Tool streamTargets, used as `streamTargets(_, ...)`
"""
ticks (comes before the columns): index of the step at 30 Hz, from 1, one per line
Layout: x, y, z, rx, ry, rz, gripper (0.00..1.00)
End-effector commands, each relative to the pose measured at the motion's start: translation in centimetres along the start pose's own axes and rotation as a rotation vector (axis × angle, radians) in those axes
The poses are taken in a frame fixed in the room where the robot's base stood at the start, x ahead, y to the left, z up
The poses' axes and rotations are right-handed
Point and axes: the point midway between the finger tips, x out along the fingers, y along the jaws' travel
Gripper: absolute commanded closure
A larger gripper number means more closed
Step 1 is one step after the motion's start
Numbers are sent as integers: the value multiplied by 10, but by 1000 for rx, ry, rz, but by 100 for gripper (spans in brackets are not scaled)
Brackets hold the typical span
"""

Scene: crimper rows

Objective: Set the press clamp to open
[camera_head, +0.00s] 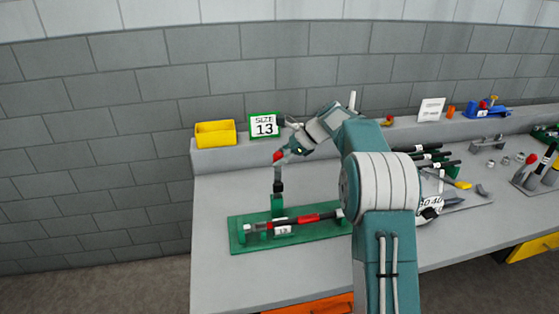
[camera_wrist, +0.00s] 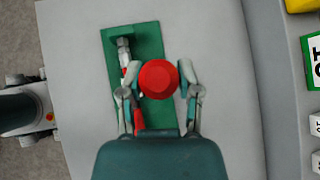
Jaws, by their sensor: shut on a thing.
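The press clamp has a green base plate (camera_head: 240,240) on the bench, with a green post and a dark lever (camera_head: 278,186) that stands about upright. A red knob (camera_head: 278,156) tops the lever. My gripper (camera_head: 281,155) is shut on the red knob. In the wrist view the knob (camera_wrist: 158,79) sits between the two fingers of my gripper (camera_wrist: 159,73), above the green base (camera_wrist: 150,40). A hose-like rod with a red section (camera_head: 305,219) lies along the base beside a small "13" tag (camera_head: 282,230). The lever below the knob is hidden in the wrist view.
The bench left of the base is clear.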

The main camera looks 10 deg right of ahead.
Motion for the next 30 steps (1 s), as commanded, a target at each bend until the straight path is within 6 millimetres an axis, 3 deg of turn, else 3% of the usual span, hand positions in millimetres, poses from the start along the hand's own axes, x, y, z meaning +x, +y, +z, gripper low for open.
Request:
streamTargets(12,0,-4,1,2,0,-9,100)
streamTargets(13,0,-4,1,1,0,-9,51)
streamTargets(15,0,-4,2,1,0,-9,21)
streamTargets(26,-1,-2,1,1,0,-6,21)
streamTargets(30,-10,-2,1,1,1,-8,21)
